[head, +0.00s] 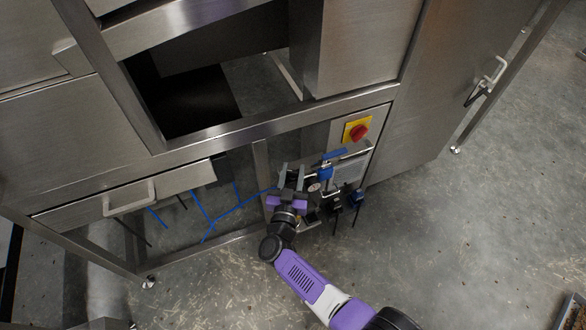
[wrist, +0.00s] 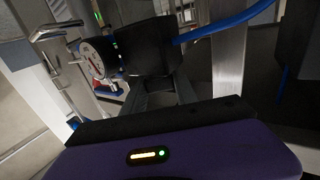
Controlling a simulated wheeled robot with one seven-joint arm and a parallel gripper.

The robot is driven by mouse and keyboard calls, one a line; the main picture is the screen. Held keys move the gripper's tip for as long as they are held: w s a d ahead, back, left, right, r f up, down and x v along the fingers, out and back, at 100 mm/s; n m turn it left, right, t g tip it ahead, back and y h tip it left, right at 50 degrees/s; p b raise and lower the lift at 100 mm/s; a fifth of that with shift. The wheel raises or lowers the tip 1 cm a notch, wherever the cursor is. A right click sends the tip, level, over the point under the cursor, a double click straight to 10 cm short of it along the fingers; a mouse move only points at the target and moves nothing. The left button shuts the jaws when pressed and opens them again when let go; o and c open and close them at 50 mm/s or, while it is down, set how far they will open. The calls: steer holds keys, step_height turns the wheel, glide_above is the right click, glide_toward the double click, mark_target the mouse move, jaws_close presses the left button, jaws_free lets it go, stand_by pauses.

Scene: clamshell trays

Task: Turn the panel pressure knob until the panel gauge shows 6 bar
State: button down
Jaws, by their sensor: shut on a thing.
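My gripper (head: 291,176) is at the service panel under the machine frame. In the wrist view its grey fingers (wrist: 165,92) reach to a dark block of the pressure regulator (wrist: 150,45), and they are shut on the pressure knob there. The knob itself is mostly hidden by the fingers and in shadow. The round panel gauge (wrist: 92,58) with a white face sits just left of the block. It also shows small in the head view (head: 314,187), right of my gripper. A red mark shows on its face, but the reading is too small to tell.
A blue-handled valve (head: 327,172) and a red and yellow switch (head: 358,130) are close on the right. Blue hoses (head: 215,218) run left of my gripper; one meets the dark block (wrist: 225,24). A metal post (wrist: 228,60) stands nearby.

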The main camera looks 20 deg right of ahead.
steer(key=m+g+h+b, duration=0.1)
steer(key=h, duration=0.1)
steer(key=m+g+h+b, duration=0.1)
steer(key=m+g+b, duration=0.1)
steer(key=shift+a+f+h, duration=0.15)
steer(key=shift+f+h, duration=0.15)
steer(key=shift+h, duration=0.1)
steer(key=m+g+h+b, duration=0.1)
steer(key=g+b, duration=0.1)
steer(key=shift+m+h+b, duration=0.3)
steer(key=shift+m, duration=0.1)
steer(key=shift+r+m+g+b, duration=0.15)
steer(key=shift+m+g+b, duration=0.2)
steer(key=shift+g, duration=0.15)
steer(key=shift+r+h, duration=0.1)
steer(key=shift+h, duration=0.2)
steer(key=c, duration=1)
jaws_free()
steer(key=shift+o, duration=0.2)
